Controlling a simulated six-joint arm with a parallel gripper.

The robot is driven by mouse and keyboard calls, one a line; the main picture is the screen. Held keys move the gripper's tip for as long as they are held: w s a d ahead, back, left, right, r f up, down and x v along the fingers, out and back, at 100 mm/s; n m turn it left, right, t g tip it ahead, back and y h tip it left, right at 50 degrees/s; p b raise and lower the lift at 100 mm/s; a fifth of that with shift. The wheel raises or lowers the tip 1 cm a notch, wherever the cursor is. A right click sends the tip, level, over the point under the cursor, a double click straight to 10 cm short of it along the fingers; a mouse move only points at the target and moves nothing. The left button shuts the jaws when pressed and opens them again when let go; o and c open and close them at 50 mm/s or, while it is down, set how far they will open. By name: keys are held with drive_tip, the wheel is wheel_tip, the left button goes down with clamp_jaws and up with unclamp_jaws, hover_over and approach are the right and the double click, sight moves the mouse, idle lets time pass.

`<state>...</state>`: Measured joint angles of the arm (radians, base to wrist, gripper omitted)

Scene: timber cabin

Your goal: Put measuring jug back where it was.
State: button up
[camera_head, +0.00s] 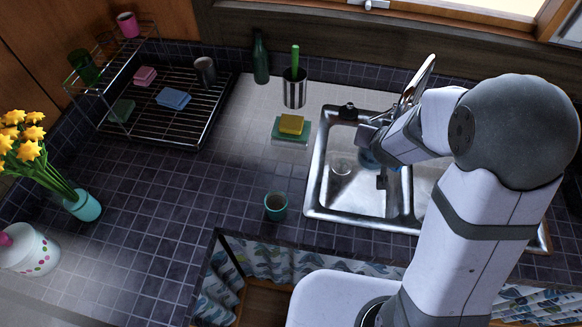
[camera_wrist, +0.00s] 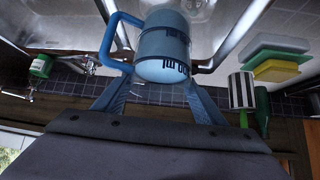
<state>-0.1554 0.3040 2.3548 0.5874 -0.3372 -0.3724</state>
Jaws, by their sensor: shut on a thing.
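The measuring jug (camera_wrist: 164,45) is blue with dark markings and a blue handle at its left in the wrist view. It sits between the two fingers of my gripper (camera_wrist: 158,88), which is shut on it. In the head view, my gripper (camera_head: 372,140) is over the left basin of the sink (camera_head: 314,190). Only a small blue part of the jug (camera_head: 369,160) shows there, the rest hidden by my wrist. I cannot tell whether the jug touches the basin floor.
Left of the sink stand a teal cup (camera_head: 276,206), stacked sponges (camera_head: 291,125), a steel holder (camera_head: 294,93) and a green bottle (camera_head: 261,58). A drying rack (camera_head: 200,128) holds several items. The tap (camera_head: 416,82) rises behind my wrist. The counter's middle (camera_head: 190,200) is clear.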

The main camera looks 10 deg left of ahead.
drive_tip(key=s+a+r+n+g+y+p, duration=0.1)
drive_tip(key=s+a+r+n+y+p, duration=0.25)
drive_tip(key=a, duration=0.75)
drive_tip(key=s+a+r+n+g+y+p, duration=0.15)
drive_tip(key=a+r+n+y, duration=0.25)
drive_tip(key=a+n, duration=0.5)
wheel_tip(320, 180, down, 10)
drive_tip(key=a+m+b, duration=0.2)
drive_tip(key=shift+a, duration=0.3)
idle(0.6)
drive_tip(key=shift+w+f+b, duration=0.1)
drive_tip(key=shift+f+b, duration=0.1)
drive_tip(key=shift+b, duration=0.1)
drive_tip(key=o, duration=2.1)
drive_tip(key=shift+f, duration=0.1)
drive_tip(key=shift+c, duration=0.2)
